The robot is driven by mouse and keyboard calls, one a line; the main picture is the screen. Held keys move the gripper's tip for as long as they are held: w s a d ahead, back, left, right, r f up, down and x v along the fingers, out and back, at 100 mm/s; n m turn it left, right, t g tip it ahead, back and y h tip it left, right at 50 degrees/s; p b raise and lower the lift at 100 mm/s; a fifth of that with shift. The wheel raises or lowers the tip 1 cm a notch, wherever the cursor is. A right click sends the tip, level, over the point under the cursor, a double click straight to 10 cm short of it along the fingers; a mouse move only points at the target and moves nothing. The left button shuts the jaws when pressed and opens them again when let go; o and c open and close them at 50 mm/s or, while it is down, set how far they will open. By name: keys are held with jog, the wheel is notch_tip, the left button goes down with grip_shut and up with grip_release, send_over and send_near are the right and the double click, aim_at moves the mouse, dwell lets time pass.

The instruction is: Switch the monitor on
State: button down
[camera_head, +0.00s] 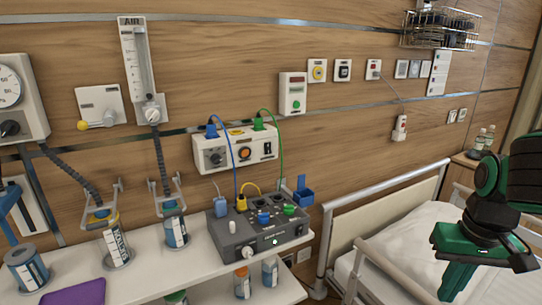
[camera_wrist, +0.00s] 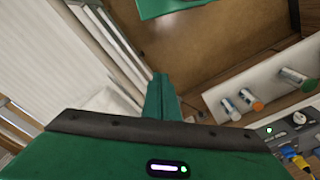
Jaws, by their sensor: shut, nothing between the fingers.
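No large screen shows, and I cannot tell for sure which device is the monitor. A dark grey console (camera_head: 258,235) with knobs, coloured plugs and a small lit green light stands on the white shelf; its corner shows in the wrist view (camera_wrist: 295,135). A white wall unit (camera_head: 235,150) with an orange knob and a black switch is above it. A small white box (camera_head: 292,93) with a green button and red marking is higher on the wall. My green gripper (camera_head: 450,292) is shut and empty over the bed, well right of the console; its fingers (camera_wrist: 161,88) show in the wrist view.
The bed (camera_head: 400,240) with metal rails lies between the shelf and my arm. Canisters (camera_head: 115,245) and a purple item (camera_head: 75,293) occupy the shelf's left. Bottles (camera_head: 242,282) stand on a lower shelf.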

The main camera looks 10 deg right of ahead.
aim_at(269, 153)
jog(key=w+a+n+t+y, duration=0.1)
jog(key=w+a+n+t, duration=0.3)
jog(key=w+n, duration=0.5)
jog(key=w+a+n+t, duration=0.3)
jog(key=w+a+n, duration=0.15)
jog(key=w, duration=0.85)
jog(key=w+a+r+n+t+y, duration=0.4)
jog(key=w+a+r+n+t, duration=0.3)
jog(key=w+a+r+n, duration=0.4)
jog(key=shift+w+a+r+n+t+y, duration=0.15)
jog(key=shift+w+a+n+t+y, duration=0.2)
jog(key=shift+w+a+n, duration=0.55)
jog(key=shift+s+a, duration=0.2)
jog(key=shift+a, duration=0.2)
jog(key=x, duration=1.4)
jog(key=shift+d, duration=0.1)
